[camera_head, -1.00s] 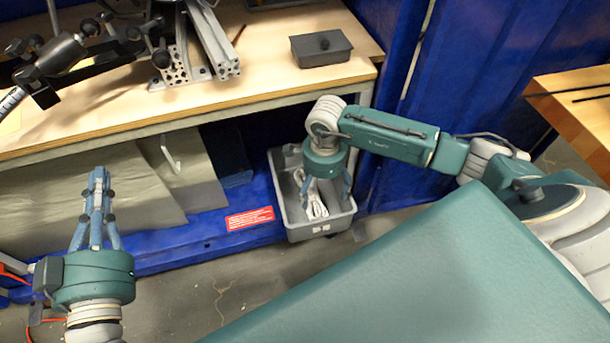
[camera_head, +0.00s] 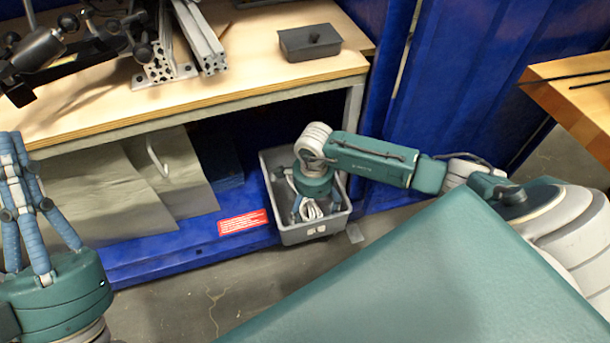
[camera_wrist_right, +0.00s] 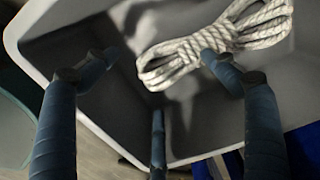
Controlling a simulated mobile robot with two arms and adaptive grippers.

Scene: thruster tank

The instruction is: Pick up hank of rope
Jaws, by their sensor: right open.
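The hank of rope (camera_head: 312,210) is white and lies in a grey bin (camera_head: 303,233) under the workbench. In the right wrist view the hank (camera_wrist_right: 215,42) is a twisted, tied bundle along the top of the bin. My right gripper (camera_head: 310,212) reaches down into the bin, partly hiding the rope. In the wrist view its fingers (camera_wrist_right: 160,75) are spread and empty, with one fingertip overlapping the rope; contact cannot be told. My left gripper (camera_head: 25,150) is at the left edge, fingers pointing up, far from the bin; its opening is unclear.
The workbench (camera_head: 200,100) overhangs behind the bin, bearing a dark lidded box (camera_head: 308,45) and metal profiles (camera_head: 200,40). Beige sheets (camera_head: 120,195) lean under it. A blue wall (camera_head: 465,80) stands at right. Floor in front of the bin is clear.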

